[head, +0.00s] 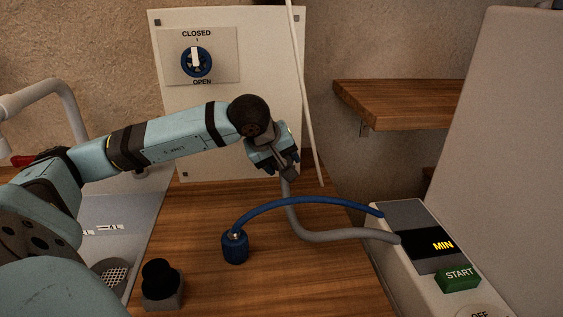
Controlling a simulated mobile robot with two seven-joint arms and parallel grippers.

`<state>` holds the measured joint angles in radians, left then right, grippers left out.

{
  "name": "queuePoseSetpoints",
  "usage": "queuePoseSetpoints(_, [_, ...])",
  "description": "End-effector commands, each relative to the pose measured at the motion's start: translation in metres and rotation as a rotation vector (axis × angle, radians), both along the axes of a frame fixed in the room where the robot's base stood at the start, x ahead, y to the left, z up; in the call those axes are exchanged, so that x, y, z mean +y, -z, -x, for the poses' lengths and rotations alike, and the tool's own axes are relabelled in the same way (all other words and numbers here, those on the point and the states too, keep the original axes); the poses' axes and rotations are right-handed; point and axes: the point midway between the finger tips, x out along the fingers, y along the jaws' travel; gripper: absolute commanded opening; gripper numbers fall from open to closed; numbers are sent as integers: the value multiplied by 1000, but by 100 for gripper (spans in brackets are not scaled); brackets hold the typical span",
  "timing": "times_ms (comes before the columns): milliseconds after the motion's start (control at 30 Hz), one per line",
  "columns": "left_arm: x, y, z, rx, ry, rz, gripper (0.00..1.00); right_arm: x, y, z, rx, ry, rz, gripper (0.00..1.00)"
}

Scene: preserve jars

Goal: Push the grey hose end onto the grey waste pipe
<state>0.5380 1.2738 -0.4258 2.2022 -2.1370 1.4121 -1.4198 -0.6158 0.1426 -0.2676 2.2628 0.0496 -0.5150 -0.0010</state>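The grey hose (340,236) runs from the white machine at the right, across the wooden counter, and bends upward to my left gripper. My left gripper (287,172) points down and toward the right in front of the white panel. Its fingers close around the upper end of the grey hose, and the hose end itself is mostly hidden by them. I cannot make out the grey waste pipe; the gripper and arm cover part of the panel's lower area. My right gripper is not in view.
A blue hose (300,199) arches from the machine (418,249) to a blue fitting (235,247) on the counter (200,217). A black knob (160,280) is in front. A thin white rod (303,90) crosses the panel (270,70), which bears a blue valve dial (183,62). A sink is at left.

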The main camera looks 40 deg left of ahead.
Motion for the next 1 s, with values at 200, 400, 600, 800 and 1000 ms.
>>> queuePoseSetpoints(200, [4, 1, -3, 0, -1, 1, 39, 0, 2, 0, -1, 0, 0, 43])
queuePoseSetpoints(400, [9, 1, -7, 1, -1, 0, 39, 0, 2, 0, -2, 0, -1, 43])
queuePoseSetpoints(600, [12, 1, -10, 1, 0, 0, 39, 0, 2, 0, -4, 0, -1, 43])
queuePoseSetpoints(800, [16, 1, -13, 1, -1, 0, 39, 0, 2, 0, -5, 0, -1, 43])
queuePoseSetpoints(1000, [20, 1, -16, 0, -1, 1, 39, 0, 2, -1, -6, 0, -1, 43])
